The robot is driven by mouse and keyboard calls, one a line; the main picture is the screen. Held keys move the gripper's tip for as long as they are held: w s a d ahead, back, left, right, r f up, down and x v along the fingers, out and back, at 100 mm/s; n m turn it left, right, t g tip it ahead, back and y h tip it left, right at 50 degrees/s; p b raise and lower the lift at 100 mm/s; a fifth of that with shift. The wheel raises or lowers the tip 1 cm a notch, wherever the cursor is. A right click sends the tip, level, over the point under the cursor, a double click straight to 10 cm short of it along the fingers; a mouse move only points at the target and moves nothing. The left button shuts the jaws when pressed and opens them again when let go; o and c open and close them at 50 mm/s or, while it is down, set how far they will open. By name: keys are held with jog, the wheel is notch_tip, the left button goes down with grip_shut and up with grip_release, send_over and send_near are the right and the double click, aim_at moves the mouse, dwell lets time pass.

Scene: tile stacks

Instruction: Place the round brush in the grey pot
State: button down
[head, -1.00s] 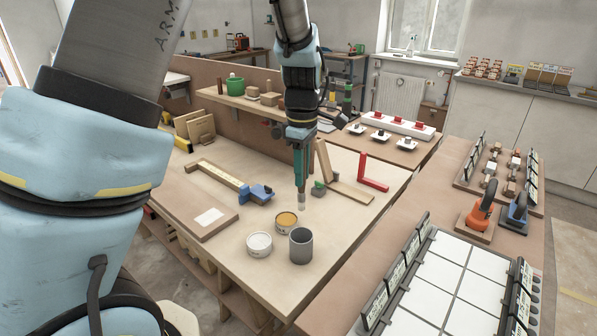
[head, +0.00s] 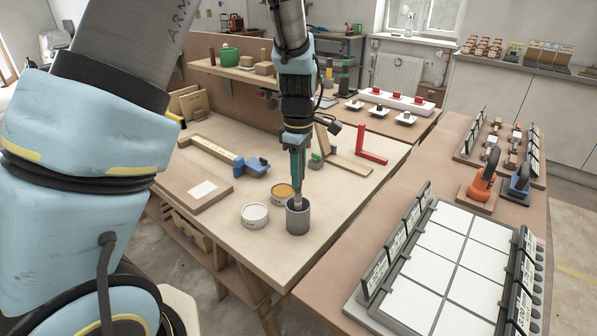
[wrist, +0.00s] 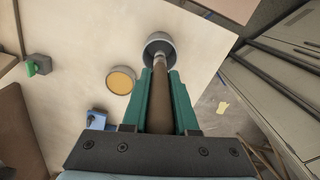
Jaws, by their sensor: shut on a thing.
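The grey pot (head: 298,218) stands near the front corner of the wooden workbench. My gripper (head: 297,178) is above it, pointing down, its green fingers shut on the round brush (wrist: 160,95). In the wrist view the brush's brown handle lies between the fingers (wrist: 160,100), and its metal end reaches the mouth of the grey pot (wrist: 159,43). In the head view the brush's lower end (head: 298,201) is at the pot's opening. The bristle tip is hidden, so how deep it sits cannot be told.
A white tin (head: 254,216) and an ochre-topped tin (head: 281,194) stand close left of the pot. A blue clamp (head: 251,166), a red square (head: 371,158) and wooden pieces lie farther back. A tile tray (head: 440,262) is on the right-hand table.

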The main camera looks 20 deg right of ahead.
aim_at(298, 192)
jog(key=shift+f+b, duration=2)
jog(key=shift+f, duration=0.65)
jog(key=c, duration=0.6)
grip_release()
jog(key=shift+r+p, duration=0.1)
jog(key=shift+p, duration=0.25)
